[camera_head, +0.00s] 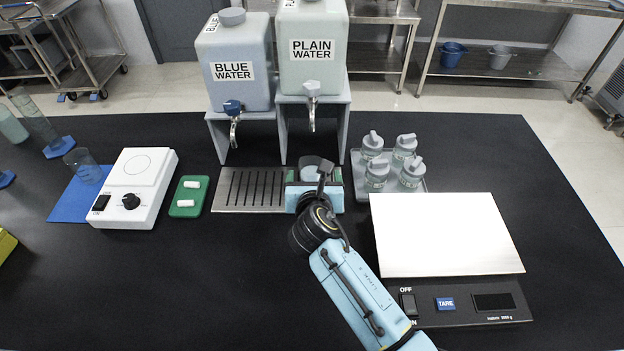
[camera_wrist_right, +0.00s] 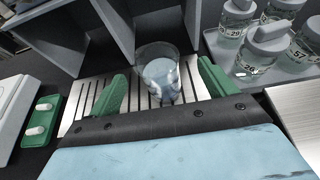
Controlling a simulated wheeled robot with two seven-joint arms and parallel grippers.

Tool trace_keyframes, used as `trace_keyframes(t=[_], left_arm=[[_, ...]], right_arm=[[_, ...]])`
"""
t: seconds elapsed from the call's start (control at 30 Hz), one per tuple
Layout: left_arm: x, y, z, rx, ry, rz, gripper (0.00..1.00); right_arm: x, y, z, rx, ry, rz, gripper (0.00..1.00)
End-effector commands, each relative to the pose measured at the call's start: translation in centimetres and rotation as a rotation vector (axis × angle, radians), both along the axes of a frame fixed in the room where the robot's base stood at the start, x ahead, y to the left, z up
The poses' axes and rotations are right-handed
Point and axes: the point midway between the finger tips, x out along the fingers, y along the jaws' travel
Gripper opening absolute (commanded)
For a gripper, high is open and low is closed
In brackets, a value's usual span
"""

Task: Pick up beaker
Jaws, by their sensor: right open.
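A clear glass beaker (camera_wrist_right: 158,72) stands upright on the slotted drip tray (camera_wrist_right: 95,90), in front of the dispenser stands. In the right wrist view it is between and slightly beyond the two green fingertips of my right gripper (camera_wrist_right: 163,84). The fingers are open, with a gap on each side of the glass. In the head view my right gripper (camera_head: 314,192) is at the right end of the drip tray (camera_head: 225,190) and hides most of this beaker. Another clear beaker (camera_head: 84,166) stands on a blue mat (camera_head: 72,206) at the left. My left gripper is not in view.
The blue water (camera_head: 236,92) and plain water (camera_head: 312,75) dispensers stand behind the tray. A tray of lidded bottles (camera_head: 376,175) is close on the right, with a scale (camera_head: 445,235) in front. A white stirrer (camera_head: 135,190) and green stir-bar tray (camera_head: 188,205) lie left.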

Motion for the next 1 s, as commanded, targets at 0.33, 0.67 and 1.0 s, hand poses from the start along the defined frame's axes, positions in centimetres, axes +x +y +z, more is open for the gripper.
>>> trace_keyframes(t=[0.33,0.67,1.0], left_arm=[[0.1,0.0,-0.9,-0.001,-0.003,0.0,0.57],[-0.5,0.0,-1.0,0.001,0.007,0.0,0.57],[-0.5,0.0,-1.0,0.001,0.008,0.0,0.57]], right_arm=[[4.2,0.4,-1.0,-0.002,0.0,-0.001,0.83],[4.9,0.5,-1.2,0.0,0.0,0.0,0.83],[4.8,0.4,-1.2,0.0,0.0,0.0,0.43]])
